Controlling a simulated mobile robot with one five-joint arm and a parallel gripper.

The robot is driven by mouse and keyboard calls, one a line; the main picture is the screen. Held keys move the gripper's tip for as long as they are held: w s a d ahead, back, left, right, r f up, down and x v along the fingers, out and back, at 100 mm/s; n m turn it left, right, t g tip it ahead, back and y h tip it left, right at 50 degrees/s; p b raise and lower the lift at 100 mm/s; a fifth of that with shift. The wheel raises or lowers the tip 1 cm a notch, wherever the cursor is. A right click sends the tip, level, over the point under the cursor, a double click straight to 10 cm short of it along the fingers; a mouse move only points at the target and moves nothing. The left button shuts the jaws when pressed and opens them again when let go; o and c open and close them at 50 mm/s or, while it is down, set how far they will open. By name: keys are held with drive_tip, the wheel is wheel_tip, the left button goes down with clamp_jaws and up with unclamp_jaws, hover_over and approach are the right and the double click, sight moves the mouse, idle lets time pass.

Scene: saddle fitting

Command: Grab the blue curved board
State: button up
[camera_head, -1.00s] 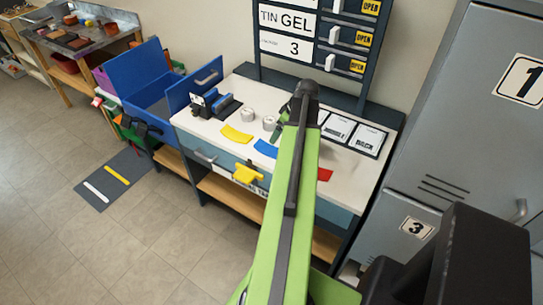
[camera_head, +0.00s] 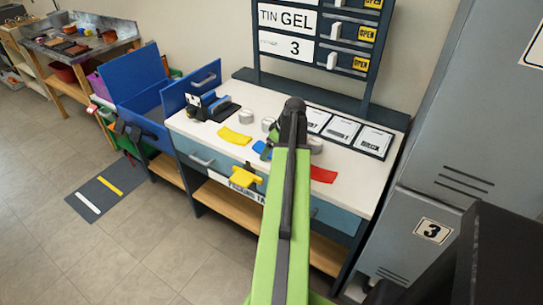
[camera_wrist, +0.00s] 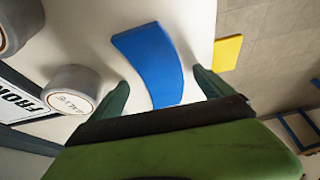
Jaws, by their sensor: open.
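The blue curved board (camera_wrist: 152,63) lies flat on the white worktop. In the wrist view it sits between and beyond the two fingers of my gripper (camera_wrist: 160,92). The fingers are apart, with one on each side of the board's near end, and nothing is held. I cannot tell whether they touch it. In the head view only a bit of the blue board (camera_head: 260,147) shows beside my green arm, which hides the rest.
A yellow board (camera_head: 235,137) lies left and a red board (camera_head: 323,174) right on the white worktop (camera_head: 356,190). Pale round tins (camera_wrist: 72,89) stand close to my gripper. Labelled cards (camera_head: 342,130) lie at the back right. Grey lockers (camera_head: 450,130) stand on the right.

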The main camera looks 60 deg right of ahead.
drive_tip(key=c, duration=1.6)
drive_tip(key=shift+o, duration=0.2)
drive_tip(key=shift+r, duration=0.1)
